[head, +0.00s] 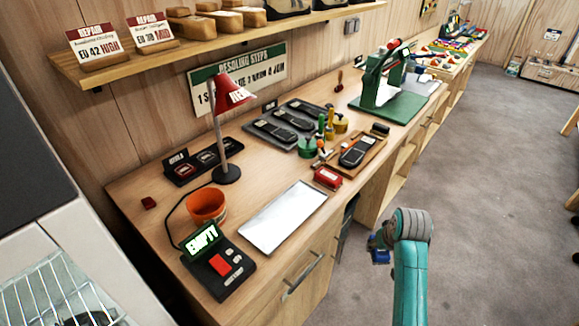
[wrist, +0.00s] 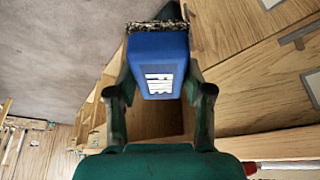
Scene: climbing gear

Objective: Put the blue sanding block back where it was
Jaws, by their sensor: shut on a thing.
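The blue sanding block (wrist: 157,62) is between the two fingers of my gripper (wrist: 160,100) in the wrist view. It has a white label with dark lettering and a rough, speckled grey edge at its far end. My gripper is shut on it. My gripper (head: 378,246) is mostly hidden behind my wrist there. A red block (head: 327,178) with a pale label sits on the workbench by the wooden shoe tray.
On the workbench (head: 150,180) stand a silver tray (head: 283,217), an orange pot (head: 207,205), a scale reading EMPTY (head: 218,262), a red lamp (head: 232,93) and a green press (head: 385,85). A wooden tray (head: 352,167) holds a dark sole. Drawer handles (head: 302,275) stick out in front.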

